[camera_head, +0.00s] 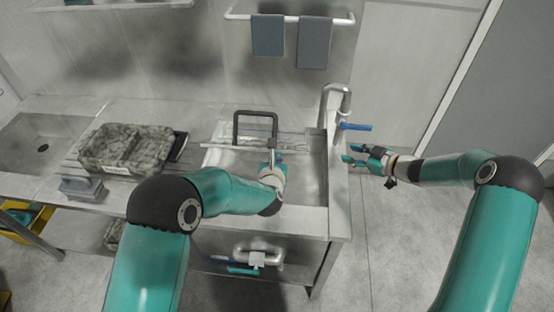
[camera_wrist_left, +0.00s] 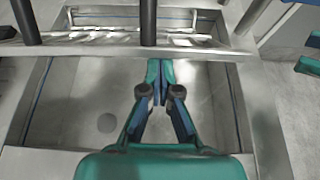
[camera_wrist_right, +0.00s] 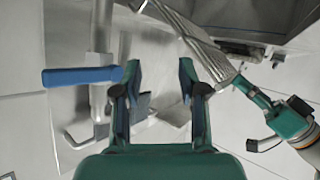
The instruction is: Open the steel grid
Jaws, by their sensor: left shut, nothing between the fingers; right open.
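The steel grid (camera_head: 222,147) shows nearly edge-on as a thin strip across the sink (camera_head: 310,185), with a dark square handle (camera_head: 236,128) standing up behind it. In the right wrist view the grid (camera_wrist_right: 192,40) is a slatted, tilted panel. In the left wrist view its edge (camera_wrist_left: 110,47) crosses above the open basin. My left gripper (camera_head: 272,146) is shut and empty, its tips (camera_wrist_left: 160,66) close to the grid's edge; I cannot tell whether they touch. My right gripper (camera_head: 348,154) is open and empty, right of the sink, near the blue tap lever.
A grey tap (camera_head: 338,100) with a blue lever (camera_head: 356,127) stands at the sink's back right corner. A stone-patterned tray (camera_head: 128,147) lies on the counter to the left. Cloths (camera_head: 268,36) hang on the wall rail. The floor on the right is clear.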

